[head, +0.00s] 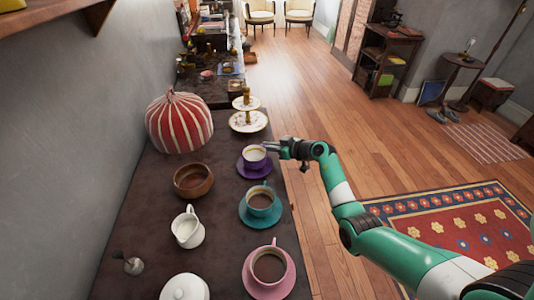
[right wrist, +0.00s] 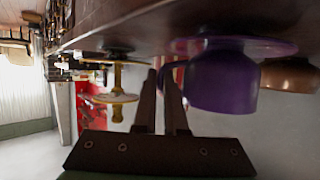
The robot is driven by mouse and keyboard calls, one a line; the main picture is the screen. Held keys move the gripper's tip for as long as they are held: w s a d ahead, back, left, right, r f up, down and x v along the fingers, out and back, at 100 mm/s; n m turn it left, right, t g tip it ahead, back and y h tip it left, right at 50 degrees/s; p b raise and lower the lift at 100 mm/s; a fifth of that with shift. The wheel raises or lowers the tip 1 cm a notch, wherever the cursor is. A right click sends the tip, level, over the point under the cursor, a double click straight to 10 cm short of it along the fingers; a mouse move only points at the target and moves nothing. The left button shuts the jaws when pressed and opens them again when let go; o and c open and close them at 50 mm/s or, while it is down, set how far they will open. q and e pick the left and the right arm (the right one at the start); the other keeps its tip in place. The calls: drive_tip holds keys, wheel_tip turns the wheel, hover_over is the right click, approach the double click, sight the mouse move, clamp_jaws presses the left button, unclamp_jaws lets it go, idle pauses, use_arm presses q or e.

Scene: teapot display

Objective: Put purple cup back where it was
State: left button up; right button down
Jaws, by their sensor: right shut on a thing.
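The purple cup (head: 248,163) holds a pale drink with a dark ring and stands upright over the purple saucer (head: 240,172). In the right wrist view the cup (right wrist: 222,82) shows upside down, with its base against or very close to the saucer (right wrist: 285,45). My right gripper (head: 273,148) reaches in from the right at the cup's far right side. Its fingers (right wrist: 161,85) are nearly together on the cup's handle, which is mostly hidden between them. My left gripper is not in view.
A teal cup (head: 260,201) on a teal saucer stands just in front, and a pink cup (head: 270,267) nearer. A wooden bowl (head: 193,180), a white jug (head: 188,228) and a striped pumpkin-shaped pot (head: 180,123) stand left. A tiered stand (head: 248,121) is behind.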

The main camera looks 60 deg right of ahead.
drive_tip(key=shift+r, duration=0.1)
drive_tip(key=shift+p, duration=0.35)
drive_tip(key=c, duration=1)
unclamp_jaws()
